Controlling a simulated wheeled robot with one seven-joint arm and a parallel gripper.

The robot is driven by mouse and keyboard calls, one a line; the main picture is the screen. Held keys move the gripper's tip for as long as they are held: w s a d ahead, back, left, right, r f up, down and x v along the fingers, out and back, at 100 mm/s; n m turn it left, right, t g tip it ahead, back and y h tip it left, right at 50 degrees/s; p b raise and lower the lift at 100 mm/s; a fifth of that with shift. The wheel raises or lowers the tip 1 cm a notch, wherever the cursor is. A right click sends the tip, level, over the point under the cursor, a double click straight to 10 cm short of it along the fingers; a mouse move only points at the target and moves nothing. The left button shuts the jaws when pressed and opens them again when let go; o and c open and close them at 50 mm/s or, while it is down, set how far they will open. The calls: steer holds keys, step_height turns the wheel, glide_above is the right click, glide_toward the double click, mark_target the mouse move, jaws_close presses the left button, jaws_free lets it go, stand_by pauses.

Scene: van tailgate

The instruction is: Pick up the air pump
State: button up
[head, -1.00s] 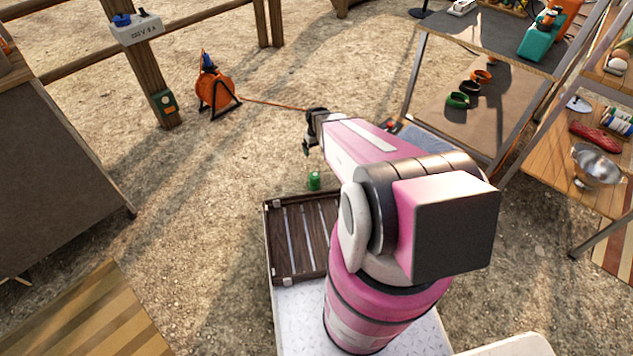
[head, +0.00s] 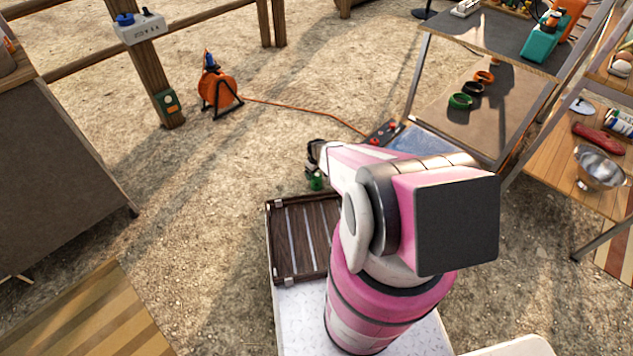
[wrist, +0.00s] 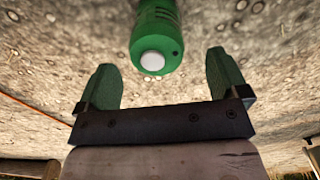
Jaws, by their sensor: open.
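The air pump appears to be the small green cylinder with a white round end on the sandy ground. In the wrist view the pump (wrist: 158,28) lies just beyond the fingertips, roughly centred between them. In the head view only a small green part of it (head: 316,184) shows below my gripper. My gripper (wrist: 162,62) is open, with its two green fingers spread and nothing between them. In the head view my arm hides most of the gripper.
An orange cable reel (head: 218,88) stands at the back left, its cable running along the ground to a dark box with red knobs (head: 384,133). A shelf unit (head: 490,110) with colored rings stands at right. A dark slatted crate (head: 301,237) lies in front of the pump.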

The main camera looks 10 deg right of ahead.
mark_target(317, 175)
steer(key=f, duration=0.5)
steer(key=shift+d, duration=0.2)
steer(key=c, duration=1.2)
steer(key=shift+r, duration=0.15)
steer(key=shift+r, duration=0.6)
steer(key=r, duration=0.1)
steer(key=a+r, duration=0.1)
steer(key=r, duration=0.1)
steer(key=shift+s+r, duration=0.15)
steer(key=shift+r, duration=0.1)
steer(key=s+a+r, duration=0.1)
steer(key=a+r, duration=0.5)
steer(key=a, duration=0.4)
steer(key=r, duration=2.6)
steer(key=shift+s+a, duration=0.2)
steer(key=shift+a, duration=0.05)
